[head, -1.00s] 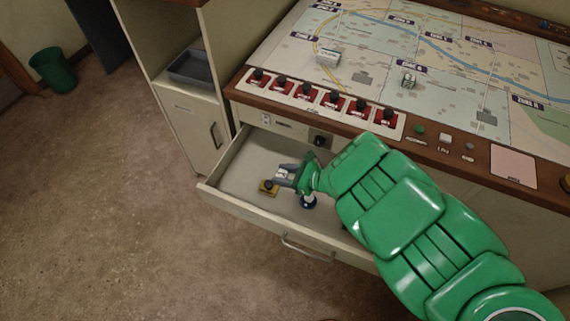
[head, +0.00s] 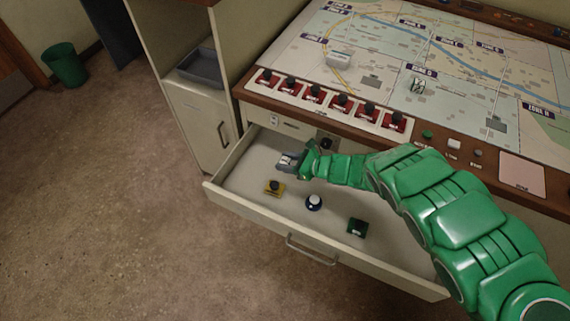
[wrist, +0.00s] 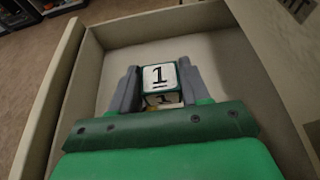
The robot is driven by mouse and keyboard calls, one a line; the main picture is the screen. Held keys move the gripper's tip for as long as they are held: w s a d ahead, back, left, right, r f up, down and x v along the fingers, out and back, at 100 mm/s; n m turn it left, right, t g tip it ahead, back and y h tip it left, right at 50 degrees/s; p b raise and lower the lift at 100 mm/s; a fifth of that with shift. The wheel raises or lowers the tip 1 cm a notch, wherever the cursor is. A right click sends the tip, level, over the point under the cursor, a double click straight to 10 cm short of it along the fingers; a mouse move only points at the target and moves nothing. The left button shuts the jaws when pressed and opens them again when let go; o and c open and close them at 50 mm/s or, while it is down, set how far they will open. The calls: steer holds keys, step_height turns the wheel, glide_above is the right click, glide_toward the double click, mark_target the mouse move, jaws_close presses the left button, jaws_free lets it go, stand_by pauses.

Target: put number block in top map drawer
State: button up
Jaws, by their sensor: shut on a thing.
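The number block (wrist: 160,77) is a white cube with dark green edges and a black "1" on its face. My gripper (wrist: 158,88) is shut on it, with grey fingers on either side. In the head view my gripper (head: 288,161) is over the left part of the open map drawer (head: 241,209). The block is small there and mostly hidden by the fingers. I cannot tell whether it touches the drawer floor.
The map console (head: 440,70) overhangs the drawer's back. A cabinet with a grey tray (head: 201,70) stands left.

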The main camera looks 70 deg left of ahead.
mark_target(285, 161)
steer(key=shift+a+f, duration=0.3)
steer(key=shift+f, duration=0.3)
steer(key=shift+w+a+f, duration=0.15)
steer(key=shift+a+f, duration=0.3)
steer(key=shift+a, duration=0.1)
steer(key=shift+a+f, duration=0.4)
steer(key=shift+f, duration=0.25)
steer(key=shift+w+a+f, duration=0.2)
steer(key=shift+a+f, duration=0.1)
steer(key=shift+a, duration=0.1)
steer(key=shift+a+f, duration=0.2)
steer(key=shift+w+a+f, duration=0.1)
steer(key=shift+a+f, duration=0.25)
steer(key=shift+f, duration=0.15)
steer(key=shift+a+f, duration=0.2)
steer(key=shift+f, duration=1.65)
